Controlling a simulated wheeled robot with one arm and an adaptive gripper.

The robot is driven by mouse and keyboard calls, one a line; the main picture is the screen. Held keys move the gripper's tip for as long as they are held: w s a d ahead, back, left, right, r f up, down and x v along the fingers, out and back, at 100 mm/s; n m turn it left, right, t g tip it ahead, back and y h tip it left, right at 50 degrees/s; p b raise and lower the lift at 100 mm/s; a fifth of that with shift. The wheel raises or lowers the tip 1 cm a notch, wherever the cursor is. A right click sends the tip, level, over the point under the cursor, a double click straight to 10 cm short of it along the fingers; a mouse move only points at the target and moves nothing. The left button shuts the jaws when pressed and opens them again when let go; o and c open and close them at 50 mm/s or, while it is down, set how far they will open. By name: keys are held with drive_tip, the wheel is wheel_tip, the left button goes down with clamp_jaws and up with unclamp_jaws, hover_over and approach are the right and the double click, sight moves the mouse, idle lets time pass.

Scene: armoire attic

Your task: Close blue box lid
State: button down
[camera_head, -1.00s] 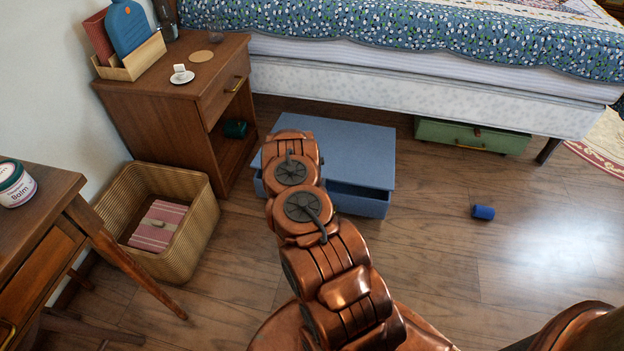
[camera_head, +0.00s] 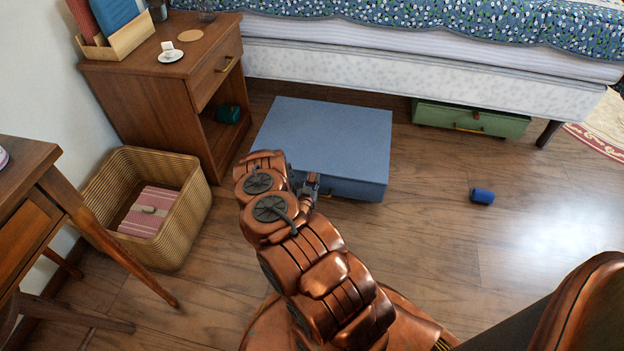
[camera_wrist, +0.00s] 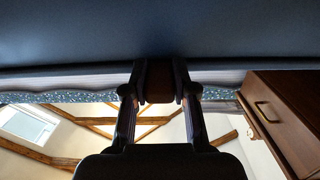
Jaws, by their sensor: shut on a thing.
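The blue box (camera_head: 350,185) lies on the wood floor in front of the bed. Its flat lid (camera_head: 325,140) lies over it, and I see no wide gap at the front from this angle. My gripper (camera_head: 308,187) is at the box's front edge, partly hidden behind my arm. In the wrist view, the two fingers (camera_wrist: 160,95) are shut on a small brown tab (camera_wrist: 159,80) at the edge of a dark blue surface (camera_wrist: 160,30), which fills the top. The front left of the box is hidden by my arm.
A wooden nightstand (camera_head: 150,105) and a wicker basket (camera_head: 190,215) stand to the left. The bed (camera_head: 420,85) is behind, with a green case (camera_head: 470,118) under it. A small blue cylinder (camera_head: 482,196) lies on clear floor to the right.

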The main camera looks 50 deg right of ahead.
drive_tip(key=shift+w+a+f, duration=0.15)
drive_tip(key=shift+a+f, duration=0.15)
drive_tip(key=shift+f, duration=0.1)
drive_tip(key=c, duration=1.2)
unclamp_jaws()
drive_tip(key=shift+y, duration=0.3)
drive_tip(key=shift+o, duration=1.4)
drive_tip(key=shift+d+r, duration=0.1)
drive_tip(key=shift+d, duration=0.05)
drive_tip(key=v, duration=1.2)
